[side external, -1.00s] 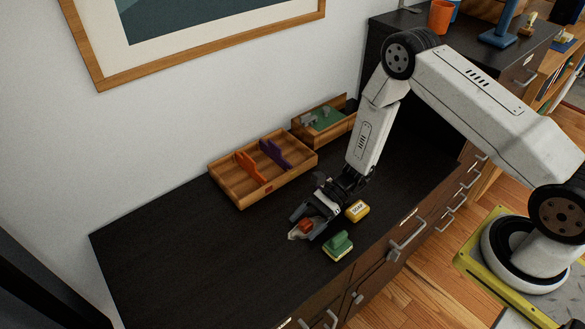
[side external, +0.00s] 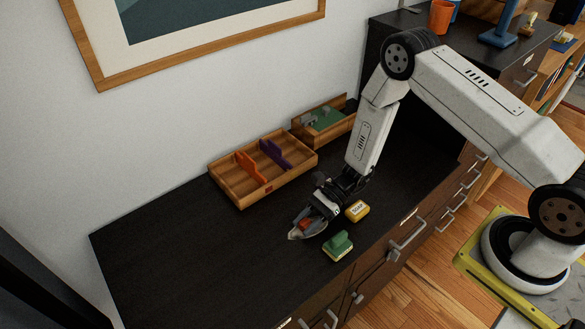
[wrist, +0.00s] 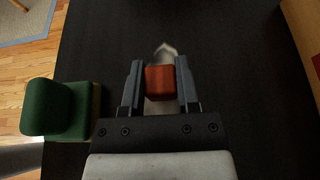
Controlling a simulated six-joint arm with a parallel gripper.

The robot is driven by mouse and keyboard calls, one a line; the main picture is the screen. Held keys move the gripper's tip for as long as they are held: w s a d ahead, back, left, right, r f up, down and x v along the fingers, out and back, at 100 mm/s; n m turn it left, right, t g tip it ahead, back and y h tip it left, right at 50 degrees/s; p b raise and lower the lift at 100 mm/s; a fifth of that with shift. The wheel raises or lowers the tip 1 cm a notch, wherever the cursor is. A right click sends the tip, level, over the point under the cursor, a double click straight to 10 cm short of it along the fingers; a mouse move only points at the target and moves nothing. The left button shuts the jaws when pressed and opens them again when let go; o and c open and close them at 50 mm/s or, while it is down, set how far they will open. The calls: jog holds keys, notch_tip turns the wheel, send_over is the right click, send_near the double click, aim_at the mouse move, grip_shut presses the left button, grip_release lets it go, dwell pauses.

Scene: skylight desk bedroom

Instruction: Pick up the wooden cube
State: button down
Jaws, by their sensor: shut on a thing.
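A red-orange block (wrist: 160,83) lies between the two fingers of my gripper (wrist: 159,64) in the wrist view, with a finger against each side. The red block also shows in the side view (side external: 306,224), low over the dark desk. A pale, pointed thing (wrist: 165,50) extends below and beyond the block. I cannot tell whether the two are one piece. My gripper (side external: 308,218) is shut on the red block. No plain wood-coloured cube can be made out.
A green-topped block (side external: 339,243) stands close by and also shows in the wrist view (wrist: 50,108). A divided wooden tray (side external: 243,203) and a smaller wooden box (side external: 345,132) stand by the wall. The desk's left is clear.

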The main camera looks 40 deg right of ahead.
jog(key=shift+r, duration=1)
jog(key=s+d+r, duration=0.3)
jog(key=s+r, duration=0.8)
jog(key=s, duration=0.2)
jog(key=shift+s+d, duration=0.3)
jog(key=shift+d, duration=0.05)
jog(key=shift+w, duration=0.15)
jog(key=w+d+r+m+t+h, duration=0.3)
jog(key=w+m+t, duration=0.3)
jog(key=w, duration=0.3)
jog(key=w+d+r+m+t+h, duration=0.3)
jog(key=w+d+r+m+t, duration=0.2)
jog(key=w, duration=0.5)
jog(key=shift+w+d+m+t+h, duration=0.15)
jog(key=shift+d+m+t+h, duration=0.25)
jog(key=shift+d+m, duration=0.25)
